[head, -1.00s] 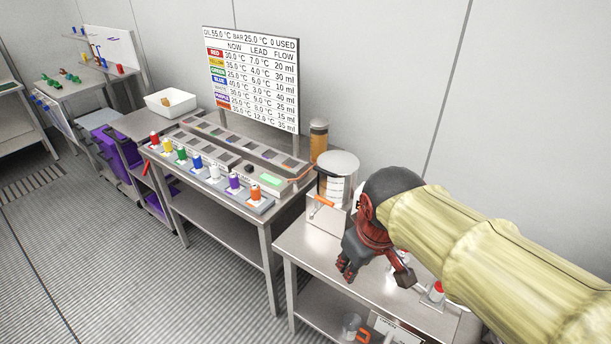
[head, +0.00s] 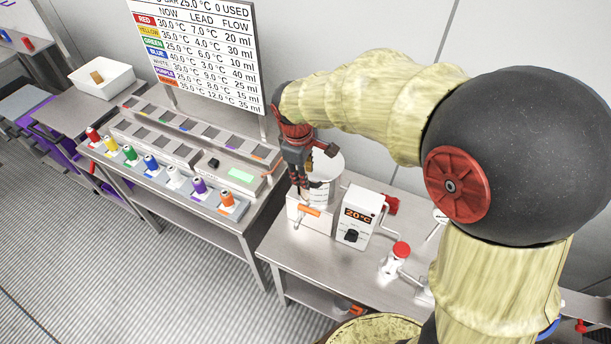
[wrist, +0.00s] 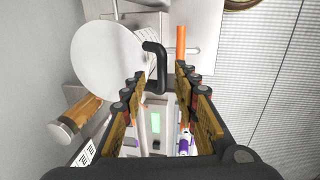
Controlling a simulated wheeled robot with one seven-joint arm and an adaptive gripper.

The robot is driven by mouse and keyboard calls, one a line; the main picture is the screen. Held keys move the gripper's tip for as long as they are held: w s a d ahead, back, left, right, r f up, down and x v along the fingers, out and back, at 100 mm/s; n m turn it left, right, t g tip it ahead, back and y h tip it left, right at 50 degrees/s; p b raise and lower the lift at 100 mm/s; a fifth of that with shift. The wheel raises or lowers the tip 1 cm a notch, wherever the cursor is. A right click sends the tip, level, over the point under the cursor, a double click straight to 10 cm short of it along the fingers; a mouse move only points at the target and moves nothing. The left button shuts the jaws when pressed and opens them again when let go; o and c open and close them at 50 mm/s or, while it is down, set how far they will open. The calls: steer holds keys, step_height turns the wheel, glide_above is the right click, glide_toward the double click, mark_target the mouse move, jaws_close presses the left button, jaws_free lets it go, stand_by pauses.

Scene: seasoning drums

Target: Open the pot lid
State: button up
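The pot (head: 322,190) is a pale cylinder on a white base on the right-hand table, partly hidden by my gripper. A bent black handle (wrist: 155,66) sticks out at the lid's right edge. My gripper (head: 303,187) hangs fingers down at the pot's near side. In the wrist view my gripper (wrist: 158,78) is open, with the black handle between or just beyond its fingertips. I cannot tell whether they touch.
A brown-bodied cylinder (wrist: 80,112) stands close beside the lid. Coloured drums (head: 165,168) line the left table.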

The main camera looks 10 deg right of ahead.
steer(key=shift+f, duration=0.65)
steer(key=shift+w+d+f, duration=0.15)
steer(key=shift+f, duration=0.4)
steer(key=shift+a, duration=0.2)
steer(key=shift+c, duration=1)
jaws_close()
